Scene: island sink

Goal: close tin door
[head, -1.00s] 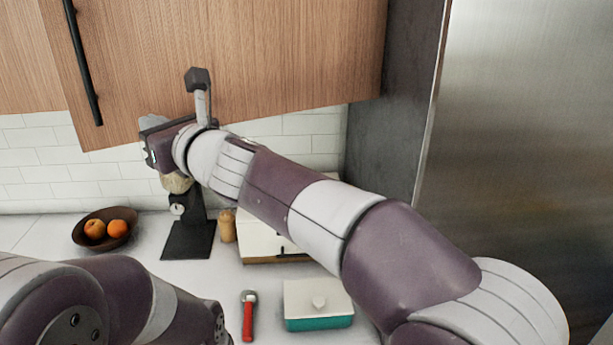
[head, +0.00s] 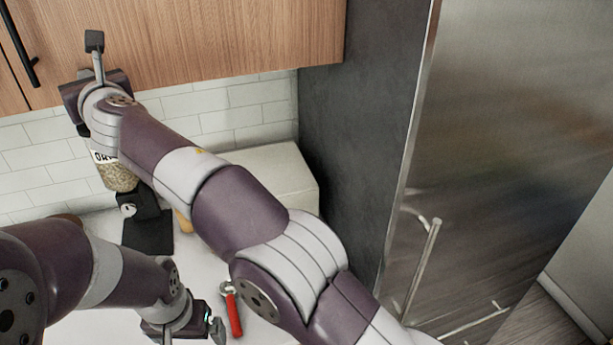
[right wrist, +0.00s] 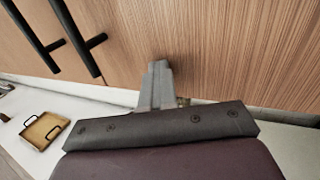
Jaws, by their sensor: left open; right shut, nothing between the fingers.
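A cream-white box (head: 285,172), which looks like the tin, stands on the counter against the tiled wall in the head view. My right arm crosses in front of it, so its front and door are mostly hidden; I cannot tell how far the door is open. My right gripper (head: 95,42) is shut and empty, high at the left by the wooden cabinet face, well away from the box. It also shows in the right wrist view (right wrist: 158,72), pointing at the cabinet wood. My left gripper (head: 192,331) is open and empty, low over the counter, left of a red-handled tool.
The wooden upper cabinet (head: 215,40) hangs above the counter. An oats jar (head: 118,178) and black stand (head: 148,232) are left of the box. The red-handled tool (head: 234,316) lies in front. A steel fridge (head: 490,130) stands right. The right wrist view shows a handled tray (right wrist: 40,131).

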